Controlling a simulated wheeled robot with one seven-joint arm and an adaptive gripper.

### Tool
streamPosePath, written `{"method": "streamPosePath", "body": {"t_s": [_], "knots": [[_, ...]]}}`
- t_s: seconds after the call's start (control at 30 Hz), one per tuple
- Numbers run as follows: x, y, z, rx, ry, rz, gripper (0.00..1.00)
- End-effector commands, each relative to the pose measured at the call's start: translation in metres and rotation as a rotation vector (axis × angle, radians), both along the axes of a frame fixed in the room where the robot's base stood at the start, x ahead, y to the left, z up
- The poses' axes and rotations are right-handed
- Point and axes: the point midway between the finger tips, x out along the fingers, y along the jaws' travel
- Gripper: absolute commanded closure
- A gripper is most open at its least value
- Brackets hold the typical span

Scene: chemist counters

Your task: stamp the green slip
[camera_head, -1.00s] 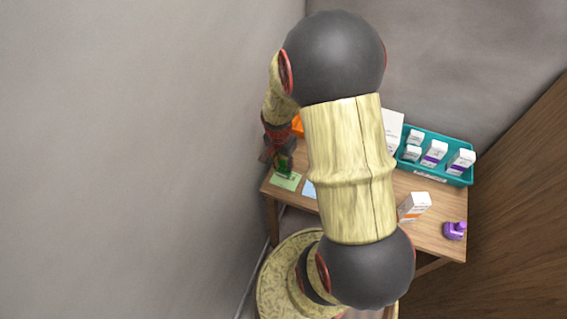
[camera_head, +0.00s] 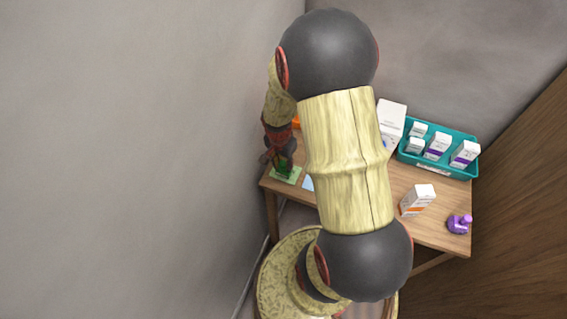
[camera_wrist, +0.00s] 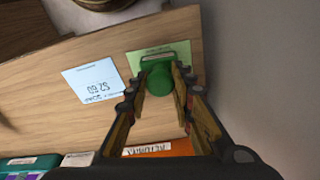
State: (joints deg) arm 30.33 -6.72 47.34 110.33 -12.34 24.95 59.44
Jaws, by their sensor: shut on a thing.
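The green slip (camera_head: 290,177) lies flat on the wooden counter near its left front corner; it also shows in the wrist view (camera_wrist: 183,50). My gripper (camera_wrist: 163,72) is shut on a green stamp (camera_wrist: 159,82), whose round handle is between the two fingers. The stamp's green base is over the slip and covers part of it. In the head view the stamp (camera_head: 284,168) looks upright over the slip. I cannot tell whether its base touches the paper.
A pale blue slip (camera_wrist: 93,82) with printing lies beside the green one. An orange tray labelled as returns (camera_wrist: 170,147) is near the fingers. A teal bin (camera_head: 411,160) of boxes, a white and orange box (camera_head: 417,200) and a purple stamp (camera_head: 459,224) stand to the right. A wall is close on the left.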

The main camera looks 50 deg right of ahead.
Motion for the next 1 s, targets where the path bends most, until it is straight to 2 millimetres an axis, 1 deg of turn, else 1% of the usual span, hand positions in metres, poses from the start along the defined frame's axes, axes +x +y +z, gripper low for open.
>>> {"method": "streamPosePath", "body": {"t_s": [0.37,1.0], "knots": [[-0.0001,0.0001,-0.0007,0.000,0.000,0.000,0.92],[0.0000,0.0001,-0.0078,0.000,0.000,0.000,0.92]]}}
